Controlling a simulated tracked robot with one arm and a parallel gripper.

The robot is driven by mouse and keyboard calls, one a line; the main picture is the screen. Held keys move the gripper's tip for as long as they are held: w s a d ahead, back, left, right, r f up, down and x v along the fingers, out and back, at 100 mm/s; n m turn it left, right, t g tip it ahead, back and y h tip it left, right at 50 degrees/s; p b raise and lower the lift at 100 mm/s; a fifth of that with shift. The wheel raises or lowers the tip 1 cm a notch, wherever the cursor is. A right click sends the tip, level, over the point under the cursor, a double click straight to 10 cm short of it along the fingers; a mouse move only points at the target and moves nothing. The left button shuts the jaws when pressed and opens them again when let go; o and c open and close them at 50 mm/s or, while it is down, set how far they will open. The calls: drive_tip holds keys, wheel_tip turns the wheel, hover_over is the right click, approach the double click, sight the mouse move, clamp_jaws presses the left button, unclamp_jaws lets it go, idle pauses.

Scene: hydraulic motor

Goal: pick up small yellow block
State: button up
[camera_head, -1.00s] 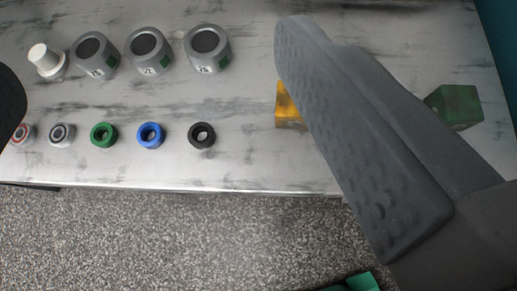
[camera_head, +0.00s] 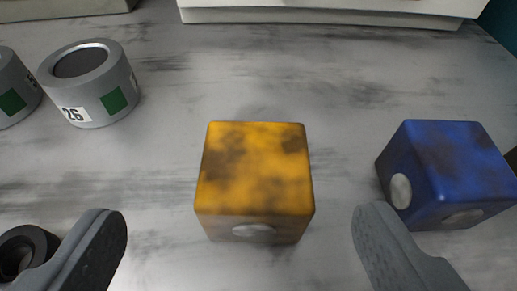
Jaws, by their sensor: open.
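My gripper (camera_head: 240,225) is open, with one finger at the lower left and the other at the lower right. The block lies between and just beyond the fingertips, and neither finger touches it. Nothing is between the fingers.
A blue block (camera_head: 447,175) stands to the right, close to the right finger. A grey cylinder marked 26 (camera_head: 92,84) and another grey cylinder (camera_head: 14,88) stand at the upper left. A black ring (camera_head: 27,250) lies beside the left finger. A pale box edge (camera_head: 330,13) runs along the back.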

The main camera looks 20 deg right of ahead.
sight(258, 184)
drive_tip(key=shift+w+d+f, duration=0.25)
drive_tip(key=shift+w, duration=0.35)
drive_tip(key=x, duration=0.2)
drive_tip(key=b+x, duration=0.1)
drive_tip(key=x, duration=0.1)
drive_tip(key=shift+d+f, duration=0.3)
drive_tip(key=shift+d, duration=0.1)
drive_tip(key=shift+w+d+f, duration=0.1)
drive_tip(key=shift+w+f, duration=0.05)
drive_tip(key=shift+w, duration=0.25)
drive_tip(key=c, duration=1.4)
